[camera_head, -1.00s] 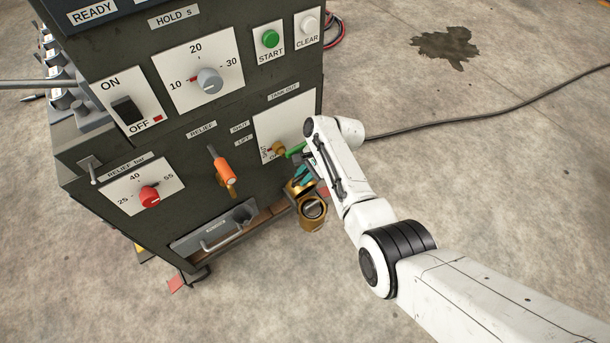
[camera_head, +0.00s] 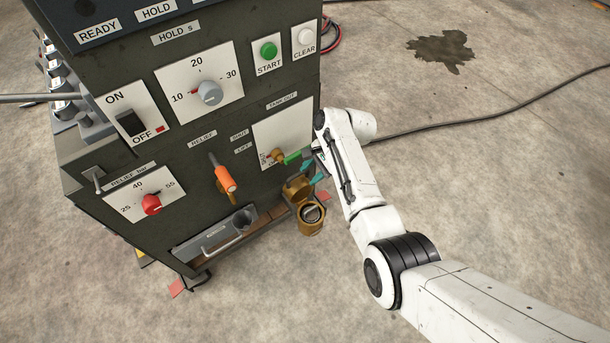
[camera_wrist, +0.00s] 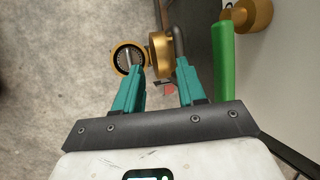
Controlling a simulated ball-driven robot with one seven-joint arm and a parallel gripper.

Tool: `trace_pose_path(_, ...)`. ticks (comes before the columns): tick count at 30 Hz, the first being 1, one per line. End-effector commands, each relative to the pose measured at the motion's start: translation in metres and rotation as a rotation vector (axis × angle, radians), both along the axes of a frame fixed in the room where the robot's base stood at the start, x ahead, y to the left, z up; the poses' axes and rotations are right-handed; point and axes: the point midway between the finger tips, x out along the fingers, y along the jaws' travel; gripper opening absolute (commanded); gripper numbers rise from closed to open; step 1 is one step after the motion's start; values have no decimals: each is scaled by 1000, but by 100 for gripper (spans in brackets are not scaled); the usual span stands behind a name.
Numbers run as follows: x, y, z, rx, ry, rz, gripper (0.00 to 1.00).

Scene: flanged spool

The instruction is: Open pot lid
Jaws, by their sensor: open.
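A small brass pot (camera_head: 311,218) sits low at the cabinet's right corner, its round mouth uncovered with a grey ribbed inside. Its brass lid (camera_head: 297,187) is swung open and tilted up beside the mouth, toward the cabinet. In the wrist view the pot mouth (camera_wrist: 128,60) is beyond the left fingertip, and the lid (camera_wrist: 160,55) shows edge-on between the two teal fingers. My gripper (camera_wrist: 163,68) is open and holds nothing. In the head view my arm hides most of it; whether a finger touches the lid cannot be told.
A green-handled valve (camera_wrist: 223,65) is close to the right of my gripper, on the cabinet panel. An orange-handled lever (camera_head: 224,177) and a metal drawer-like tray (camera_head: 214,238) are on the cabinet front. The concrete floor right of the pot is clear, with a black cable (camera_head: 470,118) farther back.

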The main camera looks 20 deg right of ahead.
Motion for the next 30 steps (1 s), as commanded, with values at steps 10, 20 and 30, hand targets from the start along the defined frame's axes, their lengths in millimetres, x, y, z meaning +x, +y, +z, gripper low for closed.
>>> trace_pose_path(10,-7,-20,41,0,0,0,40)
trace_pose_path(20,-8,-21,44,1,1,1,40)
trace_pose_path(30,-11,-23,42,-8,-1,9,40)
